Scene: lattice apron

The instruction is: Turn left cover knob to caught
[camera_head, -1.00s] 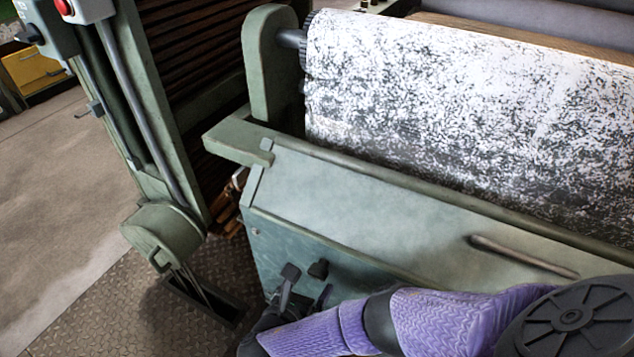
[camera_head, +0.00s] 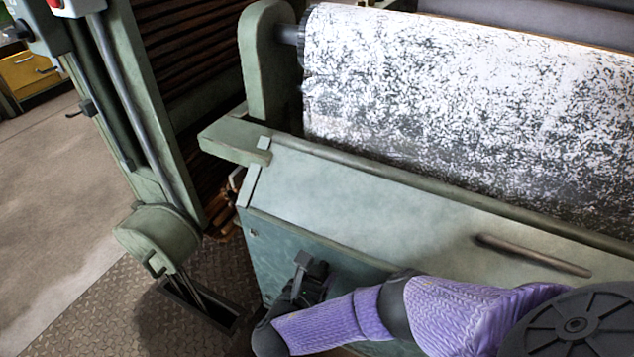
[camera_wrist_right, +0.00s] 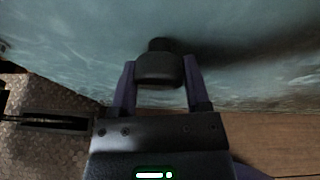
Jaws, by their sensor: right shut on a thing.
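The left cover knob (camera_wrist_right: 158,68) is a dark, round knob on the grey-green front cover panel (camera_head: 345,192). In the right wrist view it sits between the two fingers of my right gripper (camera_wrist_right: 158,84), which is shut on it. In the head view my right gripper (camera_head: 312,273) is at the left part of the cover's lower front face, and it hides the knob there. The knob's turned position cannot be read. My left gripper is not in view.
A bar handle (camera_head: 532,255) is on the cover's sloping top. Behind it is a large black-and-white speckled roller (camera_head: 460,105). A green post with a rounded housing (camera_head: 157,238) stands at left. The floor at far left (camera_head: 60,190) is clear.

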